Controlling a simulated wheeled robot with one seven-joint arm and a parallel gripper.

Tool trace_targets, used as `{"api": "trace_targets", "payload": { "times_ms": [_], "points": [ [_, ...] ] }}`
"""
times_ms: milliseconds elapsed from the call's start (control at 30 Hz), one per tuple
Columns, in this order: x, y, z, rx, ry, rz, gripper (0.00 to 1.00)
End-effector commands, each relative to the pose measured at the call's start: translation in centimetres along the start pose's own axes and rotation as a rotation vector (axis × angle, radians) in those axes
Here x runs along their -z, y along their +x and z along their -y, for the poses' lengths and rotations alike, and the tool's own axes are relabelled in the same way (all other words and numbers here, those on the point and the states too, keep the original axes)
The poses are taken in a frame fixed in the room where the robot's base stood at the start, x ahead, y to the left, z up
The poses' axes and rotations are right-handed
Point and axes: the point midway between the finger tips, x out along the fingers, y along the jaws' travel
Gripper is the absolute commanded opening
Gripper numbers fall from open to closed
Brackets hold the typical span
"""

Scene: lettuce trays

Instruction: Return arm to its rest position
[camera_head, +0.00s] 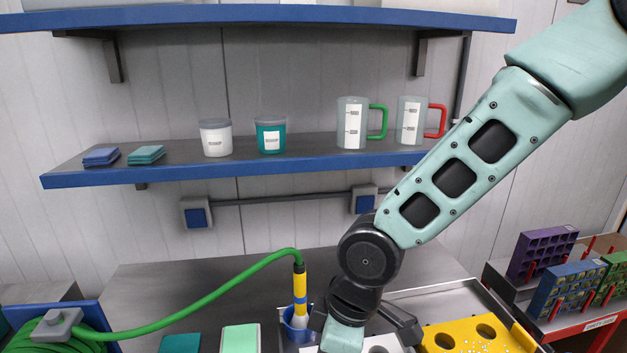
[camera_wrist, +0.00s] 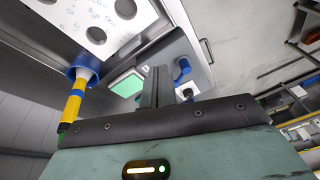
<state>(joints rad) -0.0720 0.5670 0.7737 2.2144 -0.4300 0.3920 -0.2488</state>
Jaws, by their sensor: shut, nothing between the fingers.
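My arm (camera_head: 455,165) comes in from the upper right of the head view and slants down to a dark wrist joint above the worktop. My gripper shows in the wrist view (camera_wrist: 158,78), its two dark fingers together with nothing between them. In the head view the fingers are hidden or below the frame. The yellow-and-blue nozzle (camera_head: 300,288) of a green hose stands upright in a blue holder (camera_head: 297,322), just left of my wrist. It also shows in the wrist view (camera_wrist: 73,104), apart from the fingers.
A yellow tray with holes (camera_head: 465,338) lies right of my wrist, and a white holed panel (camera_wrist: 112,18) shows in the wrist view. A blue-edged shelf (camera_head: 190,173) with tubs and jugs stands behind the arm. The green hose (camera_head: 190,312) arches across the left worktop. Coloured racks (camera_head: 567,288) stand at right.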

Motion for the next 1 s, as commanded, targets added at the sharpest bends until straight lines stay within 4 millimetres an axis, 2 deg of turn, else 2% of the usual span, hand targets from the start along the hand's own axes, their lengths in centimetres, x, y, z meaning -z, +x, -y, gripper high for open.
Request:
{"api": "trace_targets", "payload": {
  "times_ms": [33,200,400,633,1000],
  "points": [
    [-1.6,-0.1,0.6,-0.03,0.043,0.044,0.0],
    [-6.4,-2.1,3.1,-0.105,0.254,0.148,0.0],
    [-10.8,-4.2,6.5,-0.156,0.513,0.173,0.0],
    [-13.1,-5.3,9.0,-0.154,0.676,0.153,0.0],
    [-13.2,-5.4,9.3,-0.152,0.691,0.15,0.0]
  ]
}}
